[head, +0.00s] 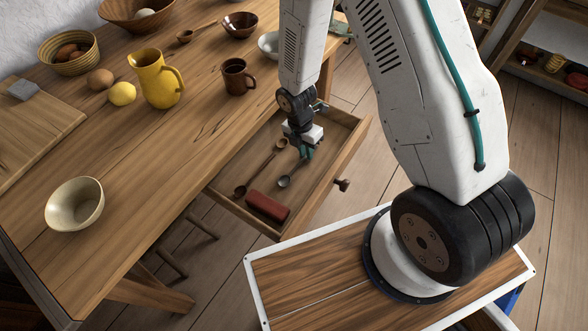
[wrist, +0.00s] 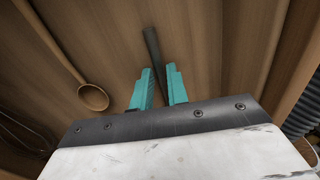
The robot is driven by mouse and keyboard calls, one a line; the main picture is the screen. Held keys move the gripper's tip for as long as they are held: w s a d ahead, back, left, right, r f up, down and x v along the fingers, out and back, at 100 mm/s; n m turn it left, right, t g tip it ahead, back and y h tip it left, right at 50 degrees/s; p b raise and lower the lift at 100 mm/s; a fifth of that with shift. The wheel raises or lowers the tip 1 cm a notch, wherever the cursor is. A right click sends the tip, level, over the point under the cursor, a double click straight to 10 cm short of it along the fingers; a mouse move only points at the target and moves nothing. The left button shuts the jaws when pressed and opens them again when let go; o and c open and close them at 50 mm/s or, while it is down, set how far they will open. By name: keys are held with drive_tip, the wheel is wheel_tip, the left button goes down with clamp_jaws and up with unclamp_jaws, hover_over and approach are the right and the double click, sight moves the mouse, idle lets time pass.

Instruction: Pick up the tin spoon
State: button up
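The tin spoon (head: 285,182) is dark grey and lies in the open drawer. In the wrist view the dark handle (wrist: 151,46) reaches between and beyond the teal fingers of my gripper (wrist: 158,77). The fingers stand apart, one on each side of the handle, with narrow gaps showing. The spoon's bowl is hidden in the wrist view.
A wooden spoon (head: 262,167) lies beside it in the drawer (head: 333,190), also in the wrist view (wrist: 92,97). A red block (head: 268,206) lies near the drawer's lower end. The table (head: 140,210) carries a brown mug (head: 237,77) close by and a yellow jug (head: 155,80).

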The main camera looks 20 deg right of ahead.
clamp_jaws()
drive_tip(key=shift+r, duration=0.1)
